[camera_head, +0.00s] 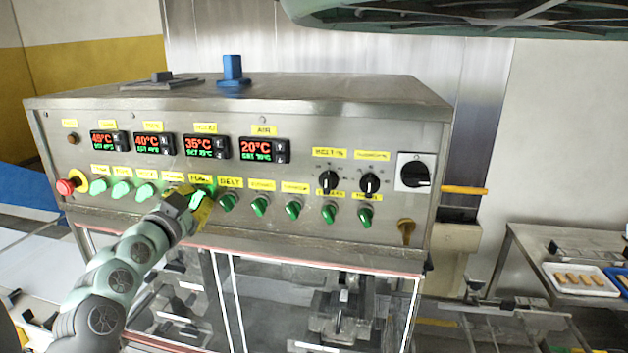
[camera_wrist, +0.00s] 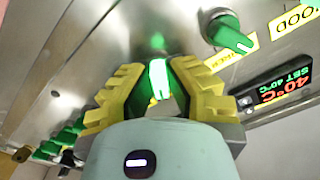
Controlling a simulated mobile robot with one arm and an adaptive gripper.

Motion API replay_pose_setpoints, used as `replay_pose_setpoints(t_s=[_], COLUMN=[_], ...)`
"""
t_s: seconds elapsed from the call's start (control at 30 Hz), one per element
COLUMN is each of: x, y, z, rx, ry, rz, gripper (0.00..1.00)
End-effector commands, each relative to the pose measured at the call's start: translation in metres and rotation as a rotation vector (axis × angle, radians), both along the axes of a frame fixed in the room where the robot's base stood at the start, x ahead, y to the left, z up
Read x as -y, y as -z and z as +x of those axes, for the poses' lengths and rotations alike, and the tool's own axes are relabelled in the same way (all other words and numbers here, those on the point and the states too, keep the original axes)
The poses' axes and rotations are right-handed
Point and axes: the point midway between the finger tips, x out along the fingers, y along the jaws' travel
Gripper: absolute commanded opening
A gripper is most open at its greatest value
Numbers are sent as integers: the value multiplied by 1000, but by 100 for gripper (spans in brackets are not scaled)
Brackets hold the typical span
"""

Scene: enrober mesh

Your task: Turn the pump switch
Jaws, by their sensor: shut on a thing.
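The pump switch (camera_head: 197,200) is a green knob on the sloped front panel (camera_head: 300,227) of the steel machine, under a yellow label that seems to read PUMP. It glows bright green. My gripper (camera_head: 193,204) is at the panel with its yellow fingers on either side of this knob. In the wrist view my gripper (camera_wrist: 158,92) is shut on the glowing knob (camera_wrist: 158,78), which stands between the two ribbed fingers. The fingers hide part of the knob, so its exact angle is hard to tell.
Green knobs sit close on both sides, such as the belt knob (camera_head: 228,203) to the right. A red stop button (camera_head: 66,187) is at far left. Temperature displays (camera_head: 206,147) line the panel above. A tray of food pieces (camera_head: 578,280) stands at right.

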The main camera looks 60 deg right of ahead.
Motion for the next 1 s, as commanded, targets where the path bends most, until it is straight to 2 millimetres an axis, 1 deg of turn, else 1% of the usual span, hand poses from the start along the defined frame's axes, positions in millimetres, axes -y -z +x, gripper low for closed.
replay_pose_setpoints(t_s=[0.03, 0.37, 1.0], x=[-1, -1, -1], y=[6, 12, 9], z=[2, 2, 1], rx=[-4, -81, -323], ry=[-5, -6, -6], rz=[-1, -32, -122], gripper=[0, 0, 0])
